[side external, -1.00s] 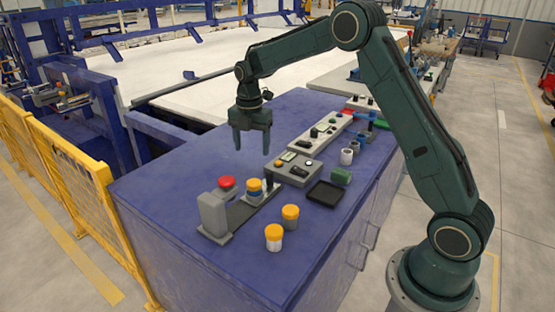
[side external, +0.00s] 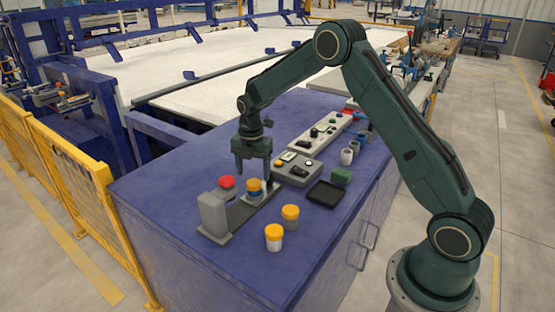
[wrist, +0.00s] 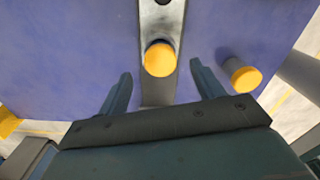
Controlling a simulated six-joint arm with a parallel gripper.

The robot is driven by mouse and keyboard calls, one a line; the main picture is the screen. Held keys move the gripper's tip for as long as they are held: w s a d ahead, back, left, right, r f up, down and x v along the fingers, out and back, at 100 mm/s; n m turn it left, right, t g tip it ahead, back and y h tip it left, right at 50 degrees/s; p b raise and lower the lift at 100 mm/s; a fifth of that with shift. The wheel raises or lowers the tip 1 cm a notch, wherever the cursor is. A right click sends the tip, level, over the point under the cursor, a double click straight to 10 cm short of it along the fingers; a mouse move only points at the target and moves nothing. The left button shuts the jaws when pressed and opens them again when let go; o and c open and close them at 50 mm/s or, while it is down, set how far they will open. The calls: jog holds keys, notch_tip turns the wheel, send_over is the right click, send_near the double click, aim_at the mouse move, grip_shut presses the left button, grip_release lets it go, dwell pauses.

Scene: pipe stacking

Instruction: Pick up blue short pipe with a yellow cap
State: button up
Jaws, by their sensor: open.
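The blue short pipe with a yellow cap (side external: 254,190) stands upright on the grey metal fixture (side external: 236,217) in the side view. In the wrist view its yellow cap (wrist: 160,59) shows from above over the grey strip, with the body mostly hidden. My gripper (side external: 253,175) is open and points down, just above and behind the capped pipe in the side view. In the wrist view the cap lies between the lines of my two fingers, near their tips. The fingers do not visibly touch it.
A grey pipe with a yellow cap (side external: 290,218) and a white one with a yellow cap (side external: 274,241) stand nearby at the front. A control box (side external: 297,168), black tray (side external: 325,194) and green block (side external: 341,177) lie to the right.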

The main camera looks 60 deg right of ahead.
aim_at(254, 182)
jog(key=shift+f, duration=2.6)
jog(key=c, duration=1.2)
jog(key=shift+r, duration=0.15)
notch_tip(254, 182, up, 20)
jog(key=shift+f, duration=0.1)
